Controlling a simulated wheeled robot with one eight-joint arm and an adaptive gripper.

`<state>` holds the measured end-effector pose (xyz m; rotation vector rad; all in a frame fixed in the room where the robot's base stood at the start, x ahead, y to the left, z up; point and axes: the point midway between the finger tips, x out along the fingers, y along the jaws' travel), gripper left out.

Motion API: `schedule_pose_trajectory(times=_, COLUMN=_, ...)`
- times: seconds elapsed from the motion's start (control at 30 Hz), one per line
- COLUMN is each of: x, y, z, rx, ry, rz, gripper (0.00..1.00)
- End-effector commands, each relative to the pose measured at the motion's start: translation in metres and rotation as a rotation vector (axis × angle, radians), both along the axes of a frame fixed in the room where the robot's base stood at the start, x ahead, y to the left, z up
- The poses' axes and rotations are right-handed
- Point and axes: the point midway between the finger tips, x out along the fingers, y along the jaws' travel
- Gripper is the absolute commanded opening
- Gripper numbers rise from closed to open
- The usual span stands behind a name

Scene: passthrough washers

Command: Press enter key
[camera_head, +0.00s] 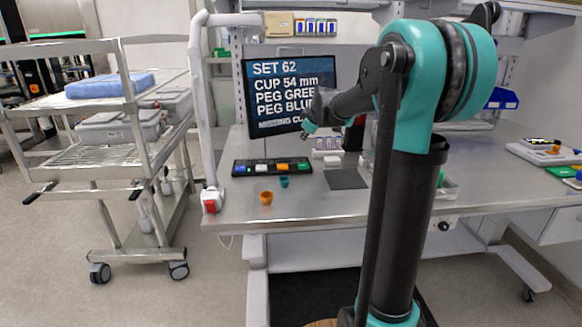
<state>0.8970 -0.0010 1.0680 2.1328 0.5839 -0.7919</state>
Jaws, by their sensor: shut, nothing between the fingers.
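A black keyboard (272,167) with several coloured keys lies on the steel table, below the monitor. I cannot read any key label, so I cannot tell which is enter. My gripper (304,135) is small in view, shut and empty, above and behind the right end of the keyboard, in front of the monitor (290,92). It appears apart from the keys.
An orange cup (266,198) and a teal cup (284,182) stand in front of the keyboard. A dark mat (346,179) lies to the right. A white post (203,110) rises at the table's left edge, and a cart (125,135) stands beyond it.

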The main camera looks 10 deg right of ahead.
Motion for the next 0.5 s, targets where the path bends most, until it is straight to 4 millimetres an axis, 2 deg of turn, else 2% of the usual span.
schedule_pose_trajectory(times=0.33, x=0.0007, y=-0.0002, z=-0.0001, rx=-0.004, ry=-0.003, rz=0.003, gripper=0.0)
schedule_pose_trajectory(times=0.5, x=0.001, y=-0.0001, z=-0.0079, rx=-0.004, ry=-0.003, rz=0.003, gripper=0.0)
